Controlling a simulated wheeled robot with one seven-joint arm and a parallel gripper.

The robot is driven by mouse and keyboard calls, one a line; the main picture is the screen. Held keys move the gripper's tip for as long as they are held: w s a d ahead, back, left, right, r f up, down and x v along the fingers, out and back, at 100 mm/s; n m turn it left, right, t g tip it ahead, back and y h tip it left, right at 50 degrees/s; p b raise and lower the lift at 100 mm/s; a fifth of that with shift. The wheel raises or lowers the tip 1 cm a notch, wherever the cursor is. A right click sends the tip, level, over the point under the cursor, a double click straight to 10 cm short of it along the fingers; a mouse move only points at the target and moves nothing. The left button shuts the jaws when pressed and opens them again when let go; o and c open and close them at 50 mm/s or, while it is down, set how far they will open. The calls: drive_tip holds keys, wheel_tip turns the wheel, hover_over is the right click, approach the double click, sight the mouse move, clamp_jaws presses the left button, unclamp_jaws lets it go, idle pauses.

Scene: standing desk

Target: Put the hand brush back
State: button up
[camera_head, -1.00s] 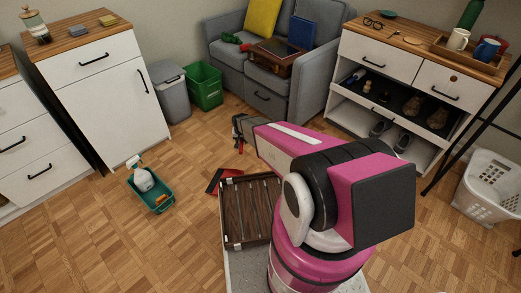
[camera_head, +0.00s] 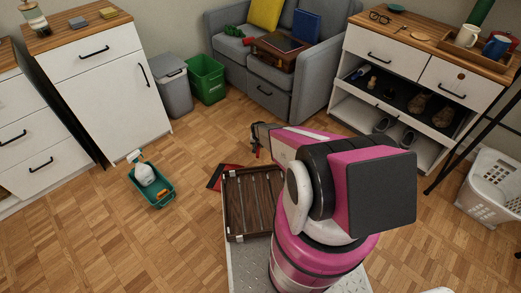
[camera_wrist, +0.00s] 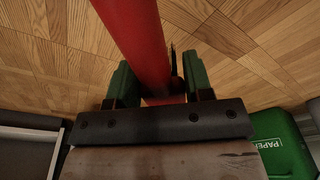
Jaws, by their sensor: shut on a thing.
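The hand brush shows as a thick red handle (camera_wrist: 138,35) in the wrist view. My gripper (camera_wrist: 158,88) is shut on it, with one green finger on each side. A narrow dark part beside the handle may be bristles, but I cannot tell. In the head view my gripper (camera_head: 256,141) is up in front of the sofa, partly behind my own arm, with a small bit of red (camera_head: 255,152) at it. A red dustpan (camera_head: 217,178) lies on the floor at the corner of the dark slatted tray on my base.
A green paper bin (camera_head: 207,80) and a grey bin (camera_head: 174,88) stand left of the sofa (camera_head: 240,62). A teal caddy (camera_head: 160,196) with a spray bottle sits on the floor. Floor at left front is clear.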

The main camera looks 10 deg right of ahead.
drive_tip(key=shift+w+d+f, duration=0.35)
drive_tip(key=shift+d+f, duration=0.3)
drive_tip(key=shift+d, duration=0.15)
drive_tip(key=shift+f, duration=1.85)
drive_tip(key=shift+f, duration=0.1)
drive_tip(key=o, duration=0.9)
drive_tip(key=s+r, duration=0.5)
drive_tip(key=r, duration=0.8)
drive_tip(key=s+r+n+g, duration=0.1)
drive_tip(key=s+r, duration=0.4)
drive_tip(key=r, duration=0.7)
drive_tip(key=s+r, duration=0.5)
drive_tip(key=r, duration=0.8)
drive_tip(key=shift+n+g, duration=0.4)
drive_tip(key=shift+n, duration=0.2)
drive_tip(key=s+r, duration=0.8)
drive_tip(key=r, duration=0.1)
drive_tip(key=s+d+r, duration=0.1)
drive_tip(key=s+r, duration=0.3)
drive_tip(key=r, duration=0.1)
drive_tip(key=shift+d, duration=0.1)
